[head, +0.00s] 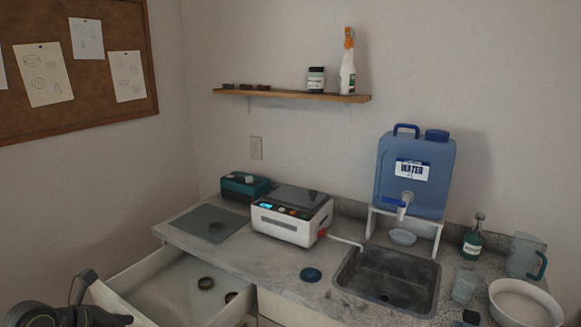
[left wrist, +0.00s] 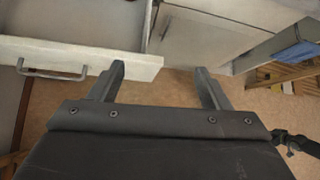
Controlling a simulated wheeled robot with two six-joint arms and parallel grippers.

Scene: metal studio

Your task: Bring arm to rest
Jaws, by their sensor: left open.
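My left arm comes in at the bottom left of the head view, with its gripper (head: 100,297) beside the front corner of an open white drawer (head: 150,285). In the left wrist view my left gripper (left wrist: 160,85) is open, with nothing between its fingers. The drawer front with its metal handle (left wrist: 52,72) lies at the left of that view, close to the left finger. I cannot tell whether they touch. My right gripper is not in either view.
Dark round pieces (head: 206,283) lie in the drawer. The counter holds a white machine (head: 285,228), a teal box (head: 245,187), a sink (head: 388,281), a blue water jug (head: 415,180) and a white bowl (head: 522,305). A wooden shelf (head: 290,96) hangs above.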

